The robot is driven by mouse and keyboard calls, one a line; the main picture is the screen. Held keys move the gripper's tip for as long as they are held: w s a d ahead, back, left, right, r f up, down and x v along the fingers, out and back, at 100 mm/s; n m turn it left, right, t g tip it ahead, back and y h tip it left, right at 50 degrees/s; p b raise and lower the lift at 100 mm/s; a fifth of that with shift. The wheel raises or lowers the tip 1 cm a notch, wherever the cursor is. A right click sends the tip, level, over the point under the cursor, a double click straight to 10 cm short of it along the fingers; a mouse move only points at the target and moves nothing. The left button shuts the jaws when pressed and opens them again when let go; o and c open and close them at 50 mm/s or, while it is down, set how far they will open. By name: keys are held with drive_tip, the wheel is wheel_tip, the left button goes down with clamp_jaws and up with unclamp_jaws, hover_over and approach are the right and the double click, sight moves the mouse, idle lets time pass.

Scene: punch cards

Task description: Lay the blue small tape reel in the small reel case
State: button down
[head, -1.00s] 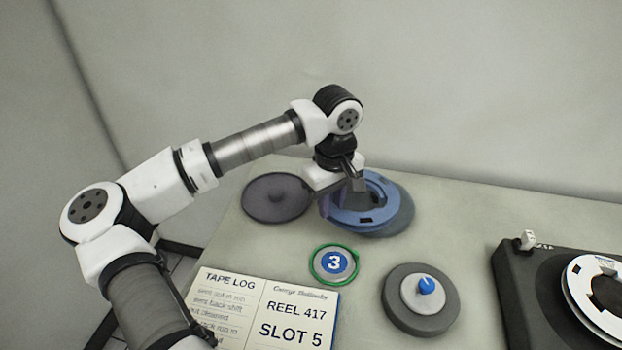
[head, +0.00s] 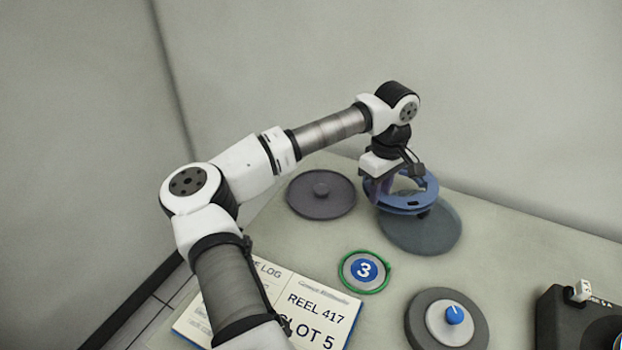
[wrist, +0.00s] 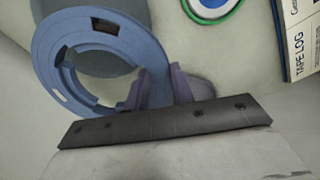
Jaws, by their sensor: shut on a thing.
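The blue small tape reel (head: 401,203) is a flat ring with slots in it. My gripper (head: 382,189) is shut on its rim at the left side. In the wrist view the purple fingers (wrist: 160,86) pinch the reel's edge, and the reel (wrist: 55,80) spreads out to the left. The reel seems held above a round grey-blue dish (head: 425,236), overlapping it in the picture; the exact gap cannot be told. The dish, possibly the small reel case, also shows behind the reel in the wrist view (wrist: 93,62). The reel hides part of it.
A dark round disc with a knob (head: 335,205) lies left of the dish. In front are a green-ringed badge marked 3 (head: 364,270), an open tape log (head: 325,308) and a grey reel with a blue knob (head: 417,318). A black machine (head: 562,325) stands at right.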

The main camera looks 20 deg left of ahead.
drive_tip(key=a+f+n, duration=0.2)
drive_tip(key=a+n, duration=0.3)
drive_tip(key=a, duration=1.2)
drive_tip(key=b, duration=0.3)
hover_over(308, 211)
drive_tip(key=shift+f, duration=2.35)
drive_tip(key=shift+b, duration=0.3)
drive_tip(key=shift+f+b, duration=1.15)
drive_tip(key=shift+f, duration=0.15)
drive_tip(key=c, duration=1.1)
unclamp_jaws()
drive_tip(key=c, duration=0.4)
drive_tip(key=shift+r, duration=0.1)
